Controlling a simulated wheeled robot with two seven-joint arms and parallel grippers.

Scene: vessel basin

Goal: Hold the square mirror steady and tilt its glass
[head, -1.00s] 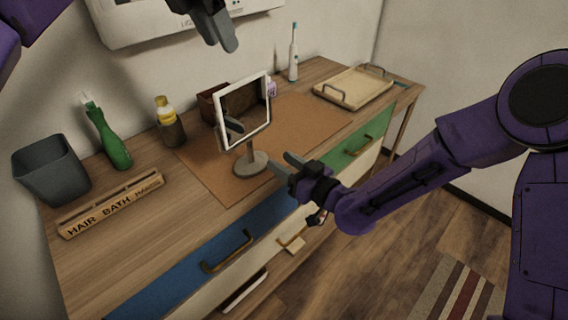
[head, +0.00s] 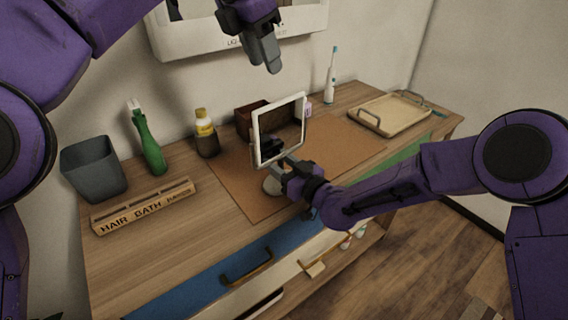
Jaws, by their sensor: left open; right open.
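The square mirror (head: 254,135) has a white frame and stands upright on a round grey base (head: 271,187) on the brown mat. Its glass reflects a dark gripper shape. My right gripper (head: 277,168) is open at the mirror's stand, just below the frame, and hides the stem and part of the base. I cannot tell whether its fingers touch the stem. My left gripper (head: 266,58) is open and empty, raised above and behind the mirror in the picture, apart from it.
Behind the mirror are a brown box (head: 250,117), a yellow-capped bottle (head: 206,134) and a toothbrush (head: 331,77). A green bottle (head: 149,143), grey bin (head: 94,167) and lettered wooden block (head: 146,206) stand left. A tray (head: 392,114) lies right. The mat's front left (head: 238,187) is clear.

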